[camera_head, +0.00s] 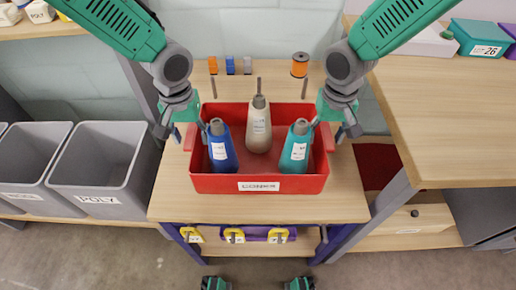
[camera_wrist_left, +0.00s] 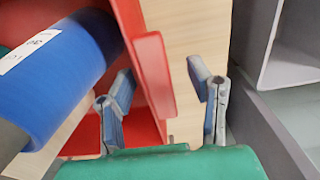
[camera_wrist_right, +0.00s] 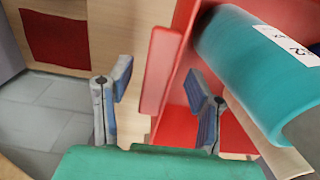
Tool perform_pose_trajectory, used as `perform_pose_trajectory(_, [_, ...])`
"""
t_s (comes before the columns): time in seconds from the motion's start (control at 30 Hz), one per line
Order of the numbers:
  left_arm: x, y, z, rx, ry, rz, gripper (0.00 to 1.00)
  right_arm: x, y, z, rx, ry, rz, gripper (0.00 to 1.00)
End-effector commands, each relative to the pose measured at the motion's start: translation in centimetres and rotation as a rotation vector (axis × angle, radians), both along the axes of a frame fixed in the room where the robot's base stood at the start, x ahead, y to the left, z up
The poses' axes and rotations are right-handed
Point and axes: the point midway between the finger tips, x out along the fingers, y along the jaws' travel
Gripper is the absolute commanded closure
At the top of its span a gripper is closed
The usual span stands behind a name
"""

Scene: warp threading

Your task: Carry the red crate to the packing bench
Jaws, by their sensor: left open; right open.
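The red crate (camera_head: 215,184) stands on a wooden table, with a white label on its front. It holds a blue cone (camera_head: 221,150), a beige cone (camera_head: 258,128) and a teal cone (camera_head: 296,150). My left gripper (camera_head: 184,132) is open at the crate's left side; in the left wrist view its fingers stand either side of the red left handle (camera_wrist_left: 155,75), with gaps. My right gripper (camera_head: 334,131) is open at the right side; in the right wrist view its fingers stand either side of the right handle (camera_wrist_right: 160,70), also apart from it.
A wooden bench (camera_head: 455,110) stands close on the right, its top extending past the crate's table. Grey bins (camera_head: 105,165) stand on the left. Small spools, including an orange one (camera_head: 300,65), stand behind the crate. Open floor (camera_head: 120,260) lies in front.

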Motion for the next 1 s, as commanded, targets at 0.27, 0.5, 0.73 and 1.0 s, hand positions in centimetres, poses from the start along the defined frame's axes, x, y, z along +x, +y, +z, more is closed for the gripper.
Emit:
perform_pose_trajectory(0.27, [0.0, 0.0, 0.0, 0.000, 0.000, -0.001, 1.00, 0.0, -0.1, 0.0, 0.000, 0.000, 0.000, 1.00])
perform_pose_trajectory(0.5, [0.1, 0.0, 0.1, 0.001, -0.002, -0.001, 1.00, 0.1, -0.1, 0.1, -0.002, -0.001, -0.001, 1.00])
perform_pose_trajectory(0.73, [0.0, 0.1, 0.6, 0.003, -0.001, -0.001, 1.00, 0.0, -0.2, 0.6, -0.003, 0.000, -0.001, 1.00])
perform_pose_trajectory(1.0, [0.0, 0.2, 2.5, 0.005, -0.001, -0.001, 1.00, 0.0, -0.3, 2.5, -0.005, 0.000, -0.001, 1.00])
